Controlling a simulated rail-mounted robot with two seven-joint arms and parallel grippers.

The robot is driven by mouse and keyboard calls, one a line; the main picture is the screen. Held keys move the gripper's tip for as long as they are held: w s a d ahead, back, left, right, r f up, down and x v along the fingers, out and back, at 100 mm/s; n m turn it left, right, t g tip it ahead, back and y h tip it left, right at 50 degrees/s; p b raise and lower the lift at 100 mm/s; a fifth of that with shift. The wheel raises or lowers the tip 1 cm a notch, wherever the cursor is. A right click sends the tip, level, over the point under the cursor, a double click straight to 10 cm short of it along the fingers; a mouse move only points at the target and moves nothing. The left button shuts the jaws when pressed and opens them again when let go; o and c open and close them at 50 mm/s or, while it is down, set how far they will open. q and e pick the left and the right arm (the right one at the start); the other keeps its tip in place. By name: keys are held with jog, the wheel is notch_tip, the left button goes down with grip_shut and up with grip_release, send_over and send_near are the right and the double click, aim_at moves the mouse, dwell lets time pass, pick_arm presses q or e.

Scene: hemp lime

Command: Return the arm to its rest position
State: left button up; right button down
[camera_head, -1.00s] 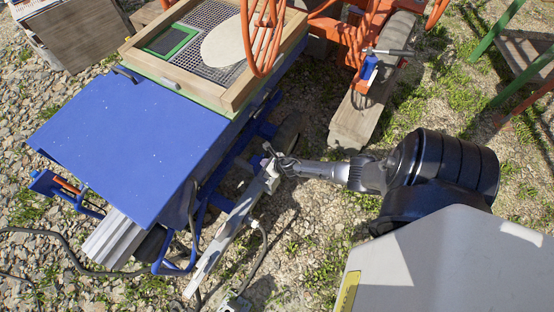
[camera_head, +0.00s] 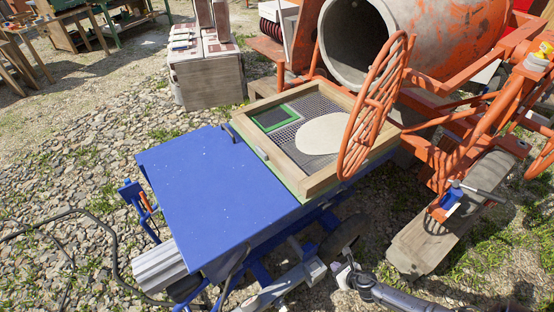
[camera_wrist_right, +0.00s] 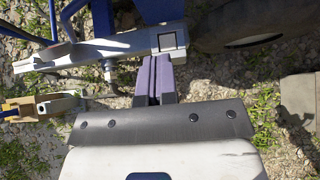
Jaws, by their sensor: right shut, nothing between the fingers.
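My right gripper (camera_head: 345,274) is at the bottom of the head view, beside the upper end of a grey metal bar (camera_head: 282,287) under the blue machine. Only part of my right arm shows, coming in from the lower right edge. In the right wrist view the two purple-grey fingers (camera_wrist_right: 155,80) are together and hold nothing. Their tips point at the grey bar near its square end; I cannot tell whether they touch it. My left gripper is in neither view.
The blue machine (camera_head: 212,192) carries a wooden-framed sieve (camera_head: 268,158). A black tyre (camera_wrist_right: 242,28) is close to the fingers. Gravel is open at the left.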

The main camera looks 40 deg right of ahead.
jog(key=s+d+r+m+g+h, duration=0.15)
jog(key=d+m+h, duration=0.35)
jog(key=m, duration=0.9)
notch_tip(320, 180, up, 6)
jog(key=w+a+m+g+h, duration=0.2)
jog(key=m+g, duration=0.1)
jog(key=m, duration=0.6)
jog(key=s+a+r+m+g+y, duration=0.1)
jog(key=s+a+r+m+y, duration=0.35)
jog(key=a+r, duration=0.65)
jog(key=s+a+r+m+g+y, duration=0.1)
jog(key=s+a+r+m+y, duration=0.5)
jog(key=a, duration=0.9)
notch_tip(320, 180, up, 38)
jog(key=w+h+p, duration=0.1)
jog(key=h+p, duration=0.1)
jog(key=p, duration=3.6)
jog(key=shift+w+d+n, duration=0.25)
jog(key=shift+n, duration=0.2)
